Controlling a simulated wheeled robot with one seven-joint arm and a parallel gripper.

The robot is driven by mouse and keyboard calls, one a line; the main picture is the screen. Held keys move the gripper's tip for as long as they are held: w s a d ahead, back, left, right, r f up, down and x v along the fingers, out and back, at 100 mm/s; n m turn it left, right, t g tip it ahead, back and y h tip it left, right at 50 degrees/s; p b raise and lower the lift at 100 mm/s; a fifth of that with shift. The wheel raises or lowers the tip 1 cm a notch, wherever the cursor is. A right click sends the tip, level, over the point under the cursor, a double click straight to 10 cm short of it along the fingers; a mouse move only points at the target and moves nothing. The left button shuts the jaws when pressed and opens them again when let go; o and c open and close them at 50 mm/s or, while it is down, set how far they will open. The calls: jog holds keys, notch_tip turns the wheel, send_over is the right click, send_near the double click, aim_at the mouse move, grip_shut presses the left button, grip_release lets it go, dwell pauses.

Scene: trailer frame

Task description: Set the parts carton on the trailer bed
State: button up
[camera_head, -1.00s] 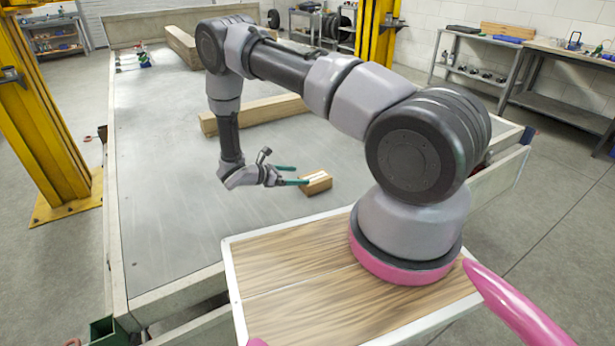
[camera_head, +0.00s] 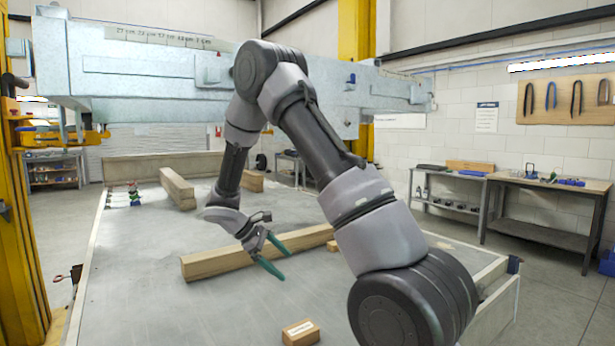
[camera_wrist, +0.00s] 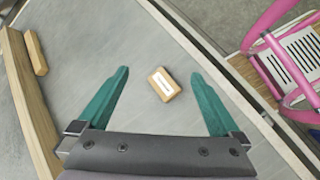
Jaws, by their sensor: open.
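The parts carton (camera_head: 300,333) is a small brown box with a white label on top. It rests on the grey trailer bed (camera_head: 150,290), low in the head view. In the wrist view the carton (camera_wrist: 164,85) lies beyond and between the fingertips, with clear bed around it. My gripper (camera_head: 279,257) has green fingers and is open and empty. It is raised above the bed, apart from the carton. In the wrist view the spread fingers (camera_wrist: 158,80) touch nothing.
A long timber (camera_head: 245,258) lies across the bed behind my gripper, with another timber (camera_head: 178,188) farther back. Small coloured items (camera_head: 123,195) stand at the bed's far left. A large metal beam (camera_head: 150,75) spans overhead. Benches (camera_head: 545,190) stand at the right wall.

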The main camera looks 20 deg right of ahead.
jog(key=s+a+r+m+t+y, duration=0.1)
jog(key=s+r+m+t+y, duration=0.3)
jog(key=s+r+m, duration=0.3)
jog(key=s+r+m+t+y, duration=0.4)
jog(key=s+r+m+y, duration=0.2)
jog(key=s+r, duration=1)
notch_tip(320, 180, up, 6)
jog(key=shift+s+a+r+m, duration=0.1)
jog(key=shift+s+a+m, duration=0.25)
jog(key=shift+m, duration=0.45)
jog(key=shift+w, duration=0.1)
